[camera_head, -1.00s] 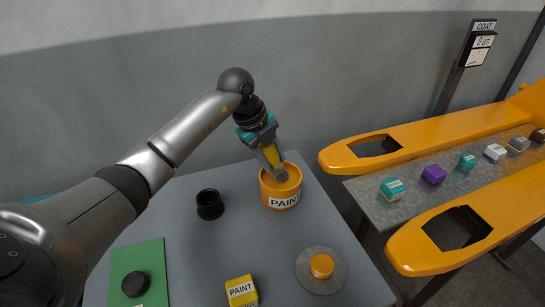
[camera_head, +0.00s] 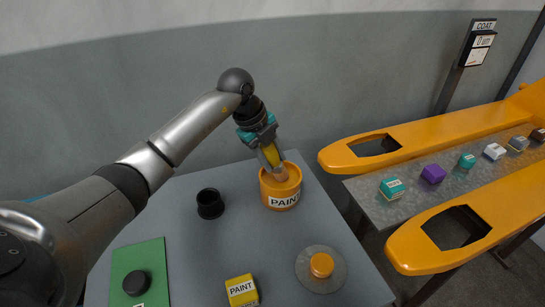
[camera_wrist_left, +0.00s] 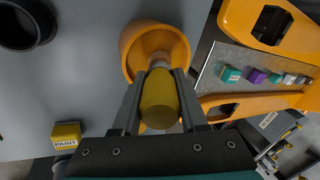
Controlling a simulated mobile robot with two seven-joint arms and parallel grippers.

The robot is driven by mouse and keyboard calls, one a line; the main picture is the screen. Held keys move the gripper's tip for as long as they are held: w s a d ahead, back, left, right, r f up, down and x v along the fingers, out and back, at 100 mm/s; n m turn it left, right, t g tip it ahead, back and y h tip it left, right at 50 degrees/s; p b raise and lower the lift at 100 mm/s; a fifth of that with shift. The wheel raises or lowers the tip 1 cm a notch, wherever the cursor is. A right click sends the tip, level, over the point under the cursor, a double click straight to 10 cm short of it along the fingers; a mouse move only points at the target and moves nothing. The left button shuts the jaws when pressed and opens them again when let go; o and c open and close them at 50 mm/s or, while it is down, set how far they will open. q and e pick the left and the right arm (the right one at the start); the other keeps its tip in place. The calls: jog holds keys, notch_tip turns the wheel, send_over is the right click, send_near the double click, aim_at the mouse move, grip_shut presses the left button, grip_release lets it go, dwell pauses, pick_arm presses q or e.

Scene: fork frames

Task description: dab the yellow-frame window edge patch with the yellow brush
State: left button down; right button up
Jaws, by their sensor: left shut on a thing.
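My left gripper (camera_head: 271,157) is shut on the yellow brush (camera_wrist_left: 159,102), which points down at the orange paint pot (camera_head: 270,195). The brush tip is at the mouth of the pot; I cannot tell how deep it is or whether it touches paint. The pot's rim (camera_wrist_left: 128,48) also shows in the left wrist view. The yellow frame (camera_head: 345,157) stands to the right, with a dark window cutout in each of its two arms. I cannot make out a separate patch on the window edges. My right gripper is not in view.
On the grey table (camera_head: 215,245) are a black cup (camera_head: 210,204), a yellow PAINT block (camera_head: 241,291), a round plate (camera_head: 306,276) with an orange knob, and a green mat (camera_head: 151,262) with a black puck. Several coloured blocks lie on a slab between the frame arms.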

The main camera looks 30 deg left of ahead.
pick_arm(q)
jog(key=shift+f, duration=0.15)
notch_tip(320, 180, up, 7)
jog(key=p, duration=0.7)
jog(key=shift+d, duration=0.1)
dwell(0.6)
